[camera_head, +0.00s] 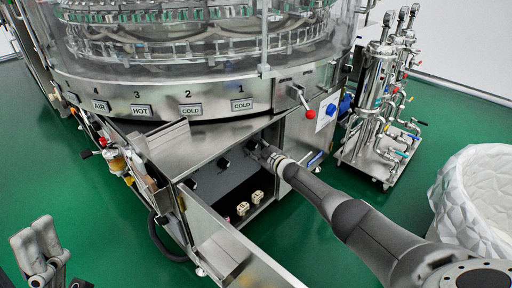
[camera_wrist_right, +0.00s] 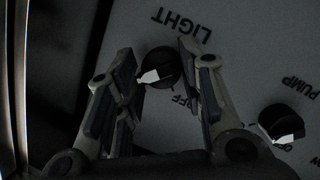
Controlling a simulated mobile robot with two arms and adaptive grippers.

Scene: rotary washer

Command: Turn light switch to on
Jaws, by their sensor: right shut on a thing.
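The light switch (camera_wrist_right: 161,66) is a black round knob with a white pointer, on a pale panel under the upside-down word LIGHT in the right wrist view. The word OFF shows beside it, partly covered by a finger. The white pointer faces left in that view. My right gripper (camera_wrist_right: 160,85) has a finger on either side of the knob and is shut on it. In the head view my right gripper (camera_head: 256,149) reaches into the open cabinet below the washer, and the switch is hidden. My left gripper (camera_head: 38,248) is at the lower left, away from the machine.
A PUMP knob (camera_wrist_right: 281,122) sits beside the light switch. The cabinet door (camera_head: 225,240) stands open in front. The washer (camera_head: 190,95) is above. A pipe unit (camera_head: 375,110) and a white basket (camera_head: 475,190) stand at right. Green floor is clear at left.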

